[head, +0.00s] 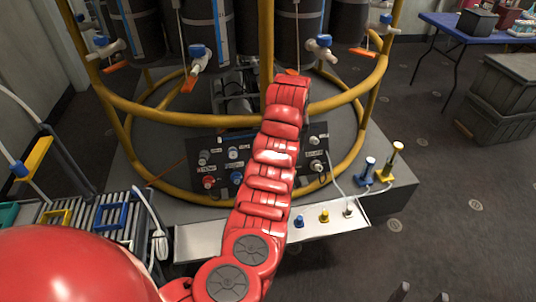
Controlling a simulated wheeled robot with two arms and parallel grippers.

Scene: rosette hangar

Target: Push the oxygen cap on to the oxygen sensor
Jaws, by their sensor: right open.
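A dark panel (222,170) at the foot of the yellow frame carries several small labelled fittings, among them a red one (209,182) and a blue one (236,178). The labels are too small to read, so I cannot tell which is the oxygen sensor. On the pale ledge in front stand a blue cap-like piece (299,221), a yellow one (324,216) and a white one (348,211). I cannot tell which is the oxygen cap. My right gripper (289,88) is open at the arm's far end, above the panel; its fingertips are hard to make out. My left gripper is out of view.
The round yellow frame (180,117) holds dark bottles with blue and orange fittings. Blue (367,172) and yellow (392,161) upright pieces stand on the platform's right. A blue table (460,27) and grey crates (500,95) are at right. Floor between is clear.

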